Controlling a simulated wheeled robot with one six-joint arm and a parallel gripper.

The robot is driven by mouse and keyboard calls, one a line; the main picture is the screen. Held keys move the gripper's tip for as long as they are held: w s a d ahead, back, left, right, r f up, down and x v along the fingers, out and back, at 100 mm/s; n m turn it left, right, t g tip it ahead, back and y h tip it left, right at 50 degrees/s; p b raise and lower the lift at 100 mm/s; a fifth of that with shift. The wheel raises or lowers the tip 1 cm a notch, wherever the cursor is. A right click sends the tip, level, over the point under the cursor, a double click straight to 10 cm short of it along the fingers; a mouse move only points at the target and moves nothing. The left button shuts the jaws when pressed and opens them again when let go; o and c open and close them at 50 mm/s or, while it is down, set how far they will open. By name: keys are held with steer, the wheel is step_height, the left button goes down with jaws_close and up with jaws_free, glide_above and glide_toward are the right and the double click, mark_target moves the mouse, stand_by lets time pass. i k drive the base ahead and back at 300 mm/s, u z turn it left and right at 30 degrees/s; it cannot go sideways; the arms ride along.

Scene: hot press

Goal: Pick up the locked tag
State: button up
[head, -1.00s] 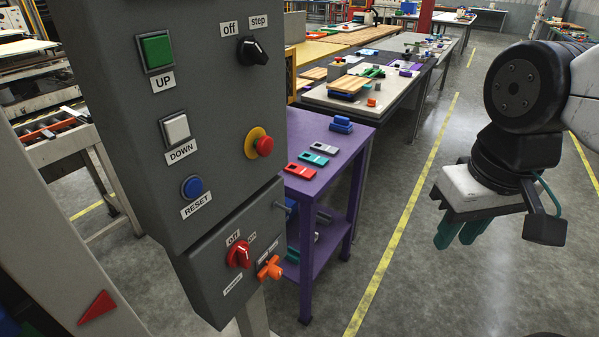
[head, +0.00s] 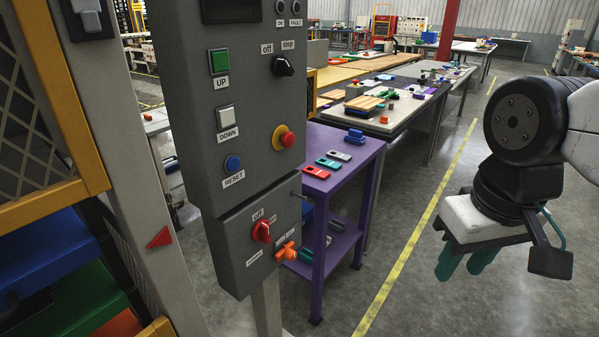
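Three flat tags lie in a row on the purple table: a red tag (head: 316,172), a teal tag (head: 328,163) and a grey tag (head: 340,155). Their lettering is too small to read, so I cannot tell which is the locked one. My gripper (head: 463,272) hangs at the right of the head view with its two teal fingers pointing down. The fingers stand apart with nothing between them. The gripper is over the floor in the picture, well to the right of the tags and touching nothing.
A grey control panel (head: 236,120) on a post stands left of the purple table (head: 365,158). Blue blocks (head: 354,136) sit at the table's back. A yellow-framed cage (head: 50,200) fills the left. The aisle floor is clear.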

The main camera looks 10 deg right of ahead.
mark_target(317, 173)
steer(key=u, duration=0.2)
steer(key=i, duration=1.25)
steer(key=z, duration=0.25)
